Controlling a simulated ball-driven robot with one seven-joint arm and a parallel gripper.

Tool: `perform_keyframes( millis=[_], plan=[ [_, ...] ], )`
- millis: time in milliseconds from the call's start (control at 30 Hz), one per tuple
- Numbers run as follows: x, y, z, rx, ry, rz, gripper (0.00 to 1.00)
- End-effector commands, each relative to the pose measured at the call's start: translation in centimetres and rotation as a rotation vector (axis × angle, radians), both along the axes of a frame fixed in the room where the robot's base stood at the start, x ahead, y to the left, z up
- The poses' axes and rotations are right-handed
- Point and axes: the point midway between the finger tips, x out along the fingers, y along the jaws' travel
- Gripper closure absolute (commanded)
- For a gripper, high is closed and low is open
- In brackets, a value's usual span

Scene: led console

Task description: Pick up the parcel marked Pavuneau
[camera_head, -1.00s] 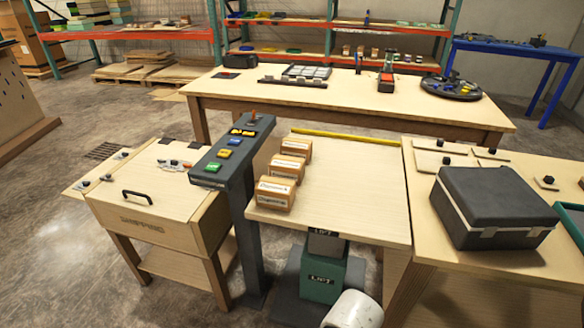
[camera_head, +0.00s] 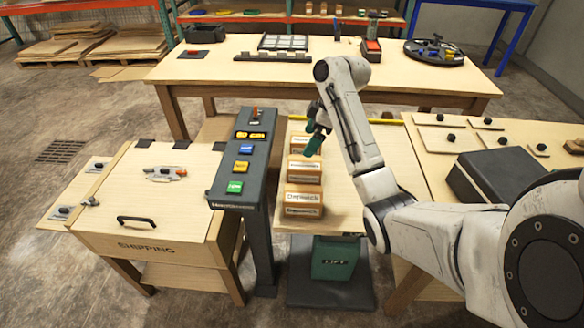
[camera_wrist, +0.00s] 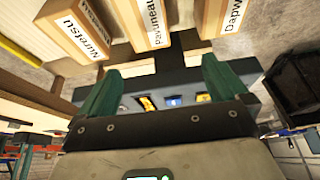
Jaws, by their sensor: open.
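Three brown parcels with white labels stand in a row on the light wooden lift top. In the wrist view the middle parcel (camera_wrist: 157,22) reads Pavuneau; it is the middle one in the head view (camera_head: 304,169), where its label is too small to read. The Nuretsu parcel (camera_wrist: 75,30) is left of it in the wrist view, and one starting "Dapw" (camera_wrist: 222,18) is right. My gripper (camera_head: 317,130) is open and empty, above the far part of the row. In the wrist view its green fingers (camera_wrist: 160,78) are apart, with the parcels beyond them.
A dark console (camera_head: 241,160) with coloured buttons stands close left of the parcels. A wooden shipping box (camera_head: 150,215) is further left. A black case (camera_head: 505,170) sits on the right table. Bare lift top (camera_head: 340,215) lies right of the parcels.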

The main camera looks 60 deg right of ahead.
Motion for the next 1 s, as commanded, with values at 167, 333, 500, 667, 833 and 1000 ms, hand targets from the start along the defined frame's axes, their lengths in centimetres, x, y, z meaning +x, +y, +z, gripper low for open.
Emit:
perform_keyframes(
  millis=[167, 333, 500, 667, 833, 1000],
  plan=[
    [-1.5, -2.2, -2.8, -0.009, 0.004, 0.014, 0.00],
    [-1.8, -2.6, -4.1, -0.011, 0.005, 0.017, 0.00],
    [-1.6, -2.5, -5.3, -0.009, 0.007, 0.017, 0.00],
    [-0.7, -2.1, -7.5, -0.009, 0.007, 0.016, 0.00],
    [0.0, -1.8, -9.1, -0.010, 0.006, 0.017, 0.00],
    [0.3, -1.6, -10.2, -0.009, 0.007, 0.017, 0.00]
  ],
)
